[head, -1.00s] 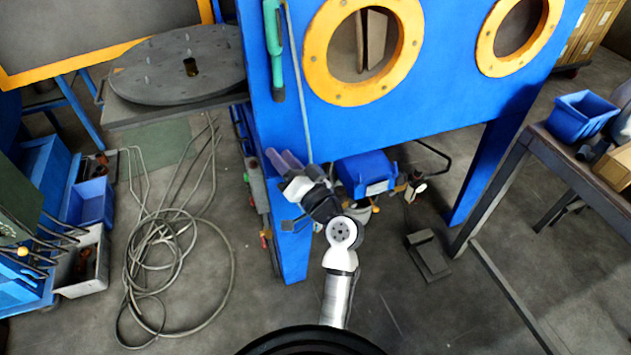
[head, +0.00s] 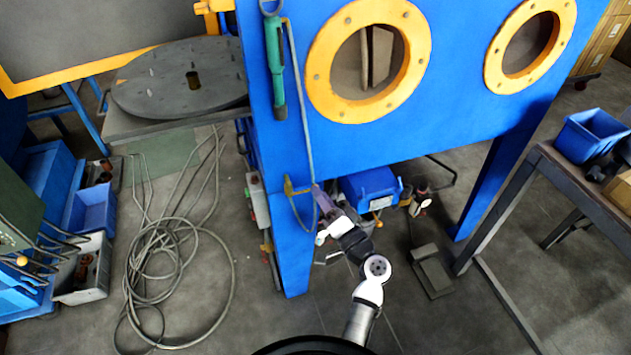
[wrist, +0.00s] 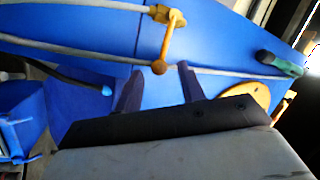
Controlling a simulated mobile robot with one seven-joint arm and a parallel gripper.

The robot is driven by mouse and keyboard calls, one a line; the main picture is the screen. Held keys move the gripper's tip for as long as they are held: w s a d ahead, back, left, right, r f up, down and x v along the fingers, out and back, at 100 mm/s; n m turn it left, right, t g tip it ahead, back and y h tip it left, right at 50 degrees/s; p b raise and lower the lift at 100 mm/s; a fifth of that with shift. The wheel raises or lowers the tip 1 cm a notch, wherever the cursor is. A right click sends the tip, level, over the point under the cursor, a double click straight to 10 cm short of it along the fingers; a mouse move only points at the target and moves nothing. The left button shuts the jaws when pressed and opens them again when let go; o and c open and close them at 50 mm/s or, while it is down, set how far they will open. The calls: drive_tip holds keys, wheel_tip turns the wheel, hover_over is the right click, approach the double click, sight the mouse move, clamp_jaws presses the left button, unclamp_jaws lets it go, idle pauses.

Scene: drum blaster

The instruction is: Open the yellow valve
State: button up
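The yellow valve (head: 289,187) sits on the front of the blue cabinet's left leg, on a thin grey pipe. In the wrist view the valve (wrist: 175,30) shows a lever ending in a round knob, and the lever lies across the pipe. My gripper (head: 321,195) is just right of the valve in the head view. In the wrist view my gripper (wrist: 159,70) has its two dark fingers apart, with the lever's knob appearing between the fingertips. I cannot tell whether they touch it.
The blue cabinet (head: 400,140) has two yellow-ringed openings. A green-handled tool (head: 275,65) hangs on its front. A blue box (head: 370,190) stands under it behind my gripper. A coiled hose (head: 180,270) lies on the floor at left. A dark table (head: 545,165) stands at right.

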sight(304, 191)
drive_tip(key=shift+p+x, duration=0.35)
drive_tip(key=shift+x, duration=1.5)
clamp_jaws()
